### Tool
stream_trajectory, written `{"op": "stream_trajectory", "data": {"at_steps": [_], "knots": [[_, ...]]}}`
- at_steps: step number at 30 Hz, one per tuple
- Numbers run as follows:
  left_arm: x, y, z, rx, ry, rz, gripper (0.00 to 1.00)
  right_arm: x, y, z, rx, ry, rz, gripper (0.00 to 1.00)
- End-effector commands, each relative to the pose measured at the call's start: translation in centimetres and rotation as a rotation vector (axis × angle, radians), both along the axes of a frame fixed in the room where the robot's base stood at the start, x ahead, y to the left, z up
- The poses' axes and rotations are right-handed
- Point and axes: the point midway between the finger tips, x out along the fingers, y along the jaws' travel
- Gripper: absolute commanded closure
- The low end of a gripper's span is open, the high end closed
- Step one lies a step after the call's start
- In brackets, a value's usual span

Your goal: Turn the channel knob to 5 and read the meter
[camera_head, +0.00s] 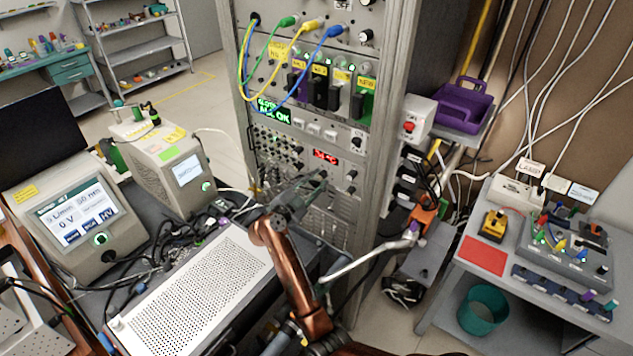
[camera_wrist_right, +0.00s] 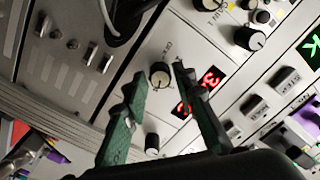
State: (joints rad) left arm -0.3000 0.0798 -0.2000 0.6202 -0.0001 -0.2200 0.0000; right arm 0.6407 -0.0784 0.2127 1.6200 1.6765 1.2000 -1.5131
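My right gripper (camera_head: 318,180) is in front of the rack's lower instrument panel in the head view. In the right wrist view its two green fingers (camera_wrist_right: 157,78) are spread apart. A black-and-white knob (camera_wrist_right: 160,75) shows between the fingertips, with a small label beside it that I cannot read fully. I cannot tell if the fingers touch it. A red digital meter (camera_wrist_right: 211,77) is partly covered by one finger; its digits are unreadable. The meter also shows in the head view (camera_head: 325,156), above the gripper. My left gripper is not in view.
More knobs (camera_wrist_right: 249,39) and switches (camera_wrist_right: 92,53) surround the fingers on the panel. Patch cables (camera_head: 291,45) hang higher on the rack. A perforated white box (camera_head: 190,290) lies below left. A side table (camera_head: 450,300) with instruments stands at right.

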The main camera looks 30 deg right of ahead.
Motion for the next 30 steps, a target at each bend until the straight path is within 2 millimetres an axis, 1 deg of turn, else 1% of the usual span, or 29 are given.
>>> {"op": "stream_trajectory", "data": {"at_steps": [1, 10, 20, 26, 30], "knots": [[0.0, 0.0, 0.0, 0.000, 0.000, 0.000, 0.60, 0.0, 0.0, 0.0, 0.000, 0.000, 0.000, 0.79], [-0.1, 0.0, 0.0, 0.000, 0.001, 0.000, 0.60, 0.0, 0.0, 0.0, 0.000, 0.000, 0.000, 1.00], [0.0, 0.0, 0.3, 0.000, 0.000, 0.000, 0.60, 0.0, 0.0, 0.1, 0.011, -0.025, 0.000, 1.00], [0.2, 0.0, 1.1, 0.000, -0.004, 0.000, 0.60, 0.0, 0.1, 0.1, 0.049, -0.114, 0.001, 1.00], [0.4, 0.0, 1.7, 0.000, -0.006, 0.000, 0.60, 0.0, 0.1, 0.2, 0.092, -0.213, 0.001, 1.00]]}}
